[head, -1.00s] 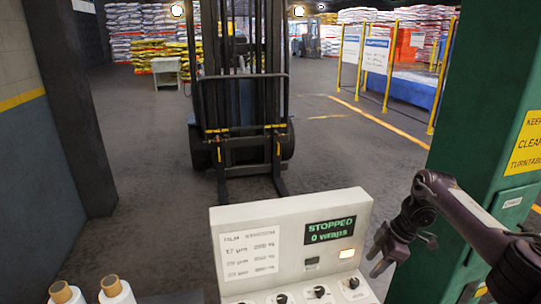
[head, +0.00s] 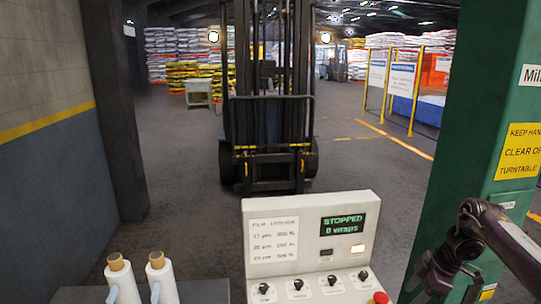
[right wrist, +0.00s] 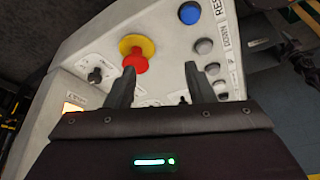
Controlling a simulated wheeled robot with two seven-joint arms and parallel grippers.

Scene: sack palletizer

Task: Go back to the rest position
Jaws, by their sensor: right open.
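My right gripper (head: 421,282) comes in at the lower right of the head view, beside the control panel (head: 300,222). In the right wrist view its two fingers (right wrist: 158,85) are apart with nothing between them, in front of the panel face. The panel's display (head: 345,224) reads STOPPED, 0 wraps. A red emergency button on a yellow collar (right wrist: 137,55) shows close to the left finger in the wrist view, and a blue button (right wrist: 189,13) shows at the top. My left gripper is not in view.
A green column (head: 480,140) with a yellow warning sign stands right of the panel. A forklift (head: 270,110) stands behind the panel. Two white film rolls (head: 160,278) are at lower left. Open floor (head: 190,190) lies to the left of the forklift.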

